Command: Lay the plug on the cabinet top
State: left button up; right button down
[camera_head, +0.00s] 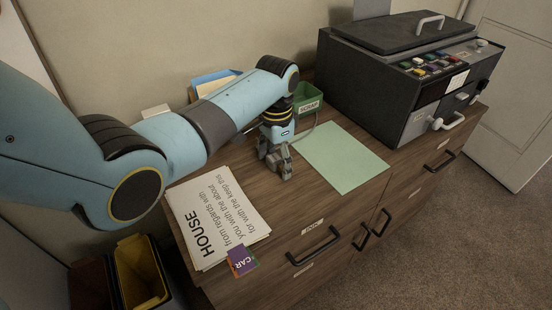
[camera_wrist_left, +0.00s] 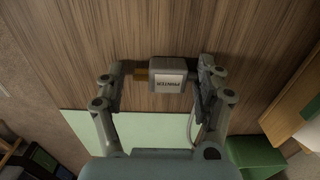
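The plug (camera_wrist_left: 168,82) is a small grey block with a printed label that seems to read PRINTER and a brass-coloured end at its left in the left wrist view. It is over the wood-grain cabinet top (camera_wrist_left: 240,40), low and apparently resting on it. My left gripper (camera_head: 278,170) is down at the cabinet top (camera_head: 325,208), left of the green sheet. Its two fingers (camera_wrist_left: 162,84) stand apart, one on each side of the plug, and look open. The fingers mostly hide the plug in the head view. My right gripper is not in view.
A pale green sheet (camera_head: 342,157) lies beside the gripper. A stack of printed papers (camera_head: 215,215) with a purple CAR card (camera_head: 242,261) lies left. A green SCRAP bin (camera_head: 308,100) stands behind; a dark machine (camera_head: 400,80) stands right. A thin cord (camera_wrist_left: 190,125) runs by the right finger.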

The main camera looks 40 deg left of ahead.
aim_at(276, 160)
pick_arm(q)
jog(key=shift+r, duration=0.3)
notch_tip(276, 160, up, 12)
jog(key=p, duration=0.2)
jog(key=shift+f+p, duration=0.15)
jog(key=shift+p, duration=0.15)
dwell(0.3)
